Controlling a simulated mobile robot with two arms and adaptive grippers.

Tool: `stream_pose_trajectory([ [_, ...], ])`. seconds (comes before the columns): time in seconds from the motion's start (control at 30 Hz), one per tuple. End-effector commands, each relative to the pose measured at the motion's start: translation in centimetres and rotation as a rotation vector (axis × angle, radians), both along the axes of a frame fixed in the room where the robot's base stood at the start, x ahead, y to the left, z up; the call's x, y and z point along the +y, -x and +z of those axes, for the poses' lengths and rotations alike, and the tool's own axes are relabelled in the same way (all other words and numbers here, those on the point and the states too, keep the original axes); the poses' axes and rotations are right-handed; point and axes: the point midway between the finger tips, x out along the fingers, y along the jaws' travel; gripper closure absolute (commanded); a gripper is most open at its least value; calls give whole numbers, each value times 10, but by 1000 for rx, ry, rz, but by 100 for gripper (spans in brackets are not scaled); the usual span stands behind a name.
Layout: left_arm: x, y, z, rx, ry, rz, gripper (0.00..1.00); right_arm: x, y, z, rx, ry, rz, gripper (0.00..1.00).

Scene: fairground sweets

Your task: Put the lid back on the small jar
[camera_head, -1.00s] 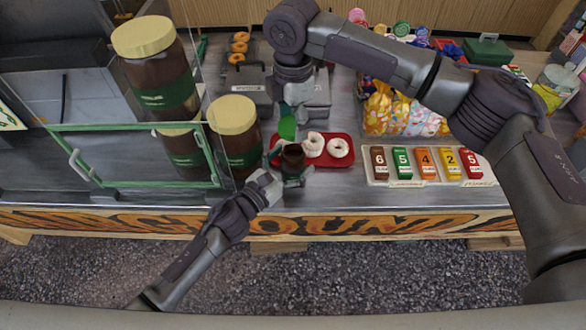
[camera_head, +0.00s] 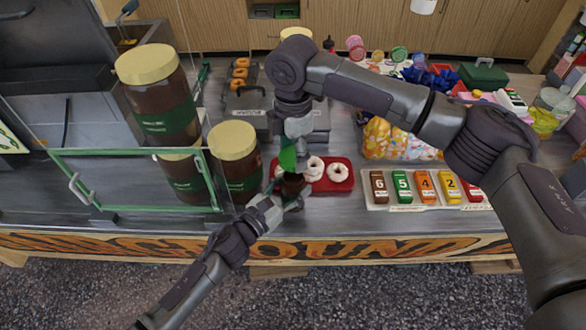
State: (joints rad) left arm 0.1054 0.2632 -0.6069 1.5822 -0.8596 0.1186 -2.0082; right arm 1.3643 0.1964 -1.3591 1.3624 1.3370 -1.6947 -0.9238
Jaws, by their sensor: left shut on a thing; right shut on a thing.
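The small jar (camera_head: 292,184) is dark brown and stands at the counter's front, by the left end of the red tray. My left gripper (camera_head: 284,194) is shut on it from the front left, and its fingers hide part of the jar. My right gripper (camera_head: 296,138) is above the jar, pointing down, shut on a green piece (camera_head: 287,157). The green piece is just over the jar's top; I cannot tell whether they touch. Its shape is partly hidden, so I cannot tell for sure whether it is the lid.
Large brown jars with cream lids (camera_head: 234,141) stand close on the left, behind a green-framed glass panel (camera_head: 130,152). The red tray (camera_head: 345,186) with white ring doughnuts is just right. A price rack (camera_head: 440,204) and a sweets bin (camera_head: 392,139) lie further right.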

Motion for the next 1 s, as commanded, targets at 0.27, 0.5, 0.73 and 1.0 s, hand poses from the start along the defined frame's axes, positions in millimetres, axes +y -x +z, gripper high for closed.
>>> stream_pose_trajectory([
  [0.27, 0, 0, 0, 0, 0, 0, 100, 0, 1, -34, 0, -1, 0, 51],
  [0.5, 0, 0, 0, 0, 0, 0, 100, 0, 0, -33, -1, 0, 0, 51],
  [0.73, 0, 0, 0, 0, 0, 0, 100, 0, 0, -34, 0, 0, 1, 51],
  [1.0, 0, 0, 0, 0, 0, 0, 100, 0, 1, -47, 1, 0, 1, 51],
])
